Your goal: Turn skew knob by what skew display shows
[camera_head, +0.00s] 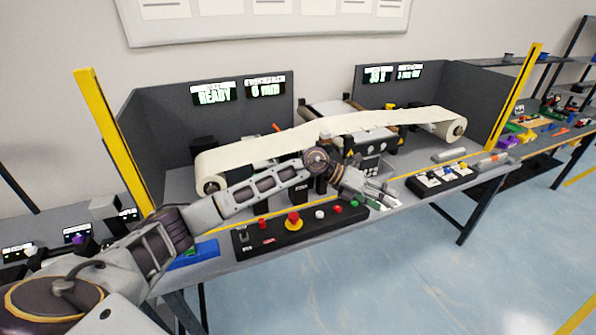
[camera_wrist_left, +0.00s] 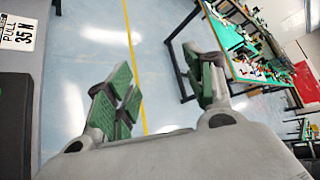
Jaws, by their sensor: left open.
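My left arm reaches in from the left across the front of the machine. My left gripper (camera_head: 382,196) is at the table's front edge, just right of the black control panel. In the left wrist view its green-padded fingers (camera_wrist_left: 165,88) stand apart with nothing between them. Several lit displays hang on the grey back panels. The far right display (camera_head: 410,72) has small text that I cannot read surely; the one beside it (camera_head: 378,75) appears to read 35 N. A grey box with dark knobs (camera_head: 369,166) sits behind my gripper. I cannot tell which knob is the skew knob.
The control panel (camera_head: 293,229) carries a red mushroom button (camera_head: 293,221). A cream belt (camera_head: 330,128) runs between rollers above. A black block with several knobs (camera_head: 440,178) lies to the right. A yellow post (camera_head: 515,95) stands beyond. The floor (camera_head: 420,275) in front is clear.

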